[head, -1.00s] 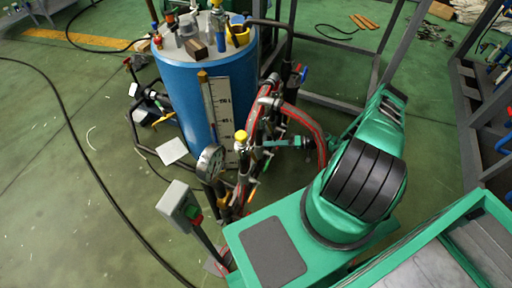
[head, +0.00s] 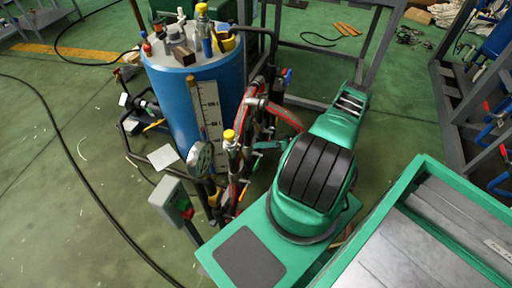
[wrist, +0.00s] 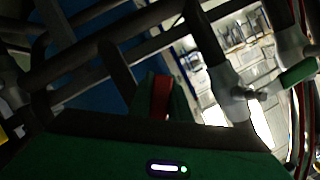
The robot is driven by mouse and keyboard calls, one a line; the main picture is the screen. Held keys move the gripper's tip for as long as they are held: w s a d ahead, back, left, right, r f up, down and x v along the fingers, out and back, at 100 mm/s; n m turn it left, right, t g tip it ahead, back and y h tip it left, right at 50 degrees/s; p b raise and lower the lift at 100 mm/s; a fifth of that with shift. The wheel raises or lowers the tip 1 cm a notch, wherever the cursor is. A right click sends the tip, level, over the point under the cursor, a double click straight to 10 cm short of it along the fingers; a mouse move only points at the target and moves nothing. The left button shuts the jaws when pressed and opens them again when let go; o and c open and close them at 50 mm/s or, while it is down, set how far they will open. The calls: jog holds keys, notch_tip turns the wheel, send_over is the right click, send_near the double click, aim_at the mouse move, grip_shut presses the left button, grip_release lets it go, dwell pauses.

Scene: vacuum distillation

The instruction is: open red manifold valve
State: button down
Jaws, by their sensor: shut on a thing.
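In the wrist view, a red valve handle (wrist: 160,97) sits between the dark green fingers of my gripper (wrist: 161,100). My gripper is shut on it, and only a short red strip of the handle shows. In the head view, my gripper (head: 266,146) reaches the manifold pipes (head: 240,165) in front of the blue tank, to the left of my arm. The red handle cannot be made out there, as my gripper and the pipes hide it. How far the handle is turned cannot be told.
The blue tank (head: 178,105) stands behind the manifold. A pressure gauge (head: 200,158) and a grey switch box (head: 170,203) stand close to its left. A yellow-topped valve (head: 229,135) rises nearby. A grey frame (head: 375,60) stands behind my arm. The floor at left is mostly clear, with a black hose.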

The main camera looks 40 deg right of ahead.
jog(key=shift+s+a+f, duration=0.1)
jog(key=shift+s+f, duration=0.2)
jog(key=shift+f, duration=0.05)
jog(key=c, duration=1.8)
grip_release()
jog(key=shift+o, duration=0.8)
jog(key=shift+w+r, duration=0.15)
jog(key=v, duration=1)
jog(key=shift+s+d, duration=0.25)
jog(key=shift+d, duration=0.05)
jog(key=shift+r, duration=0.1)
